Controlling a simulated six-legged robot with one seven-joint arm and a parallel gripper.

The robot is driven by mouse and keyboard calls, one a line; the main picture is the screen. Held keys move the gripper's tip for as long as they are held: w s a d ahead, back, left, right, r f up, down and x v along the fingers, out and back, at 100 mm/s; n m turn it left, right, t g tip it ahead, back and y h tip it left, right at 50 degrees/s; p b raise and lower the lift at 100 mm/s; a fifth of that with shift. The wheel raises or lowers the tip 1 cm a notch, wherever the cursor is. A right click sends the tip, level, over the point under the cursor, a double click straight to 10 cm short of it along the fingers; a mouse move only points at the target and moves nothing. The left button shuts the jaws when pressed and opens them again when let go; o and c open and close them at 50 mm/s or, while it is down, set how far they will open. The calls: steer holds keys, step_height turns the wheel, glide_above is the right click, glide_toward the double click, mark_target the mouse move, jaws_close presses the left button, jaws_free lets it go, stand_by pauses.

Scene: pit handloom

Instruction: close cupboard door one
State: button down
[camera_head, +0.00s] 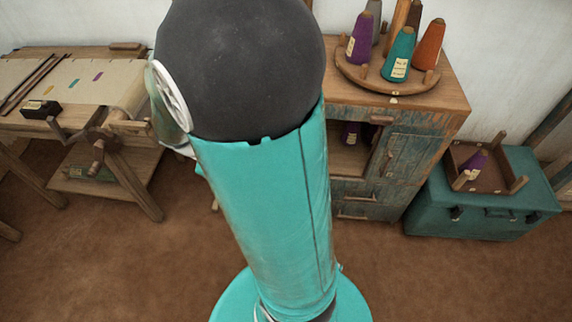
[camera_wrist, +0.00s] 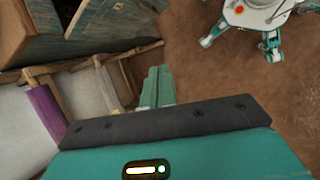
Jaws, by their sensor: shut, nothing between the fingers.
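The cupboard (camera_head: 395,120) stands against the back wall in the head view, with worn blue-green and brown wood. My arm covers the cupboard's left side. My gripper (camera_wrist: 158,72) shows in the wrist view, shut and empty, pointing away from the camera. Worn wooden panels (camera_wrist: 100,28) lie up and left of it, apart from the fingertips in the picture.
A round rack (camera_head: 385,82) with several yarn cones stands on the cupboard. A teal trunk (camera_head: 482,213) with a tray (camera_head: 490,183) stands to its right. A wooden loom table (camera_head: 98,178) is at left. The brown floor in front of the cupboard looks clear.

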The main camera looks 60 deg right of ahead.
steer(key=s+d+f+n+g, duration=0.1)
steer(key=s+d+f, duration=0.3)
steer(key=f, duration=0.3)
steer(key=s+d+f+n+g+h, duration=0.1)
steer(key=s+d+f+n, duration=0.1)
steer(key=s+d+f, duration=0.3)
steer(key=s+d+f+n+g, duration=0.1)
steer(key=s+d+f+g, duration=0.1)
steer(key=s+d+f, duration=0.3)
steer(key=d+f, duration=0.3)
steer(key=f, duration=0.2)
steer(key=shift+f+n, duration=0.35)
steer(key=shift+n, duration=0.05)
steer(key=shift+s+d, duration=0.15)
steer(key=shift+d, duration=0.05)
